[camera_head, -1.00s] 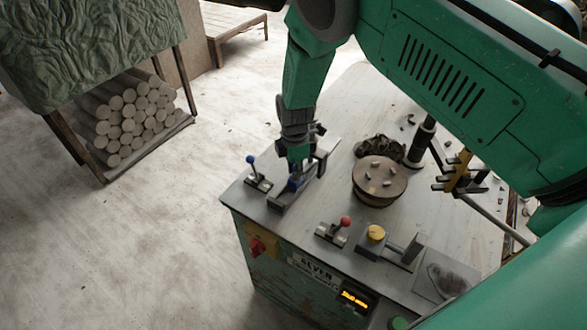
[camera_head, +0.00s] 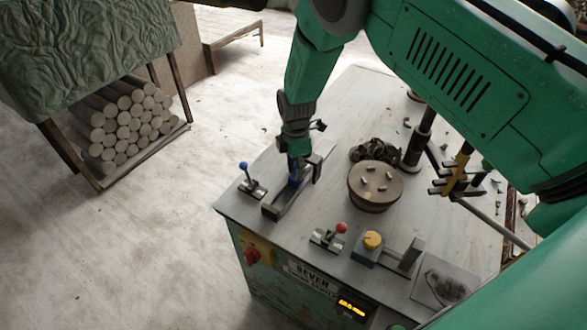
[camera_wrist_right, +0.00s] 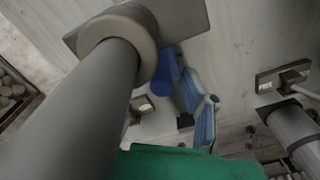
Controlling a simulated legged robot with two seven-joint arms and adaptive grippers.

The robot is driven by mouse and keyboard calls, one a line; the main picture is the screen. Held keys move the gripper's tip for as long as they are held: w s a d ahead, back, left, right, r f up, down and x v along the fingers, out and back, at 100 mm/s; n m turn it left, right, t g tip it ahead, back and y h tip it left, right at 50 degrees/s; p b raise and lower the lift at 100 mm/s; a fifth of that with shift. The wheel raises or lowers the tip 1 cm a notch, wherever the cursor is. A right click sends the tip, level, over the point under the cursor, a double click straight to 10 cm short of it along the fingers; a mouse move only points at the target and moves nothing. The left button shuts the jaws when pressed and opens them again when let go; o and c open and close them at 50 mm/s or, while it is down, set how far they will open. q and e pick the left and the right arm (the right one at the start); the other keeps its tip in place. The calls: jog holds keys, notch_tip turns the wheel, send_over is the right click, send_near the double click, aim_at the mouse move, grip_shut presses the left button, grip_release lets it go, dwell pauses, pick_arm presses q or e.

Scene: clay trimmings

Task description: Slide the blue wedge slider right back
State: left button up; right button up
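The blue wedge slider (camera_head: 295,182) sits partway along a slanted grey rail (camera_head: 277,207) on the machine top in the head view. My right gripper (camera_head: 298,165) points down onto it from above and partly hides it. The fingers are at the slider, but I cannot tell whether they press, straddle or grip it. In the right wrist view, blue parts (camera_wrist_right: 188,90) show beyond a large grey rod; which one is the slider is unclear. My left gripper is not in view.
A blue-knobbed lever (camera_head: 244,167) stands left of the rail. A red-knobbed lever (camera_head: 341,228) and yellow button (camera_head: 372,239) stand in front. A round turntable (camera_head: 377,190) with clay bits is right of the rail. Dark trimmings (camera_head: 374,151) lie behind it.

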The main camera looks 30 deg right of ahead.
notch_tip(320, 180, up, 11)
jog(key=shift+a+r, duration=0.15)
jog(key=shift+a, duration=0.15)
jog(key=shift+w, duration=0.1)
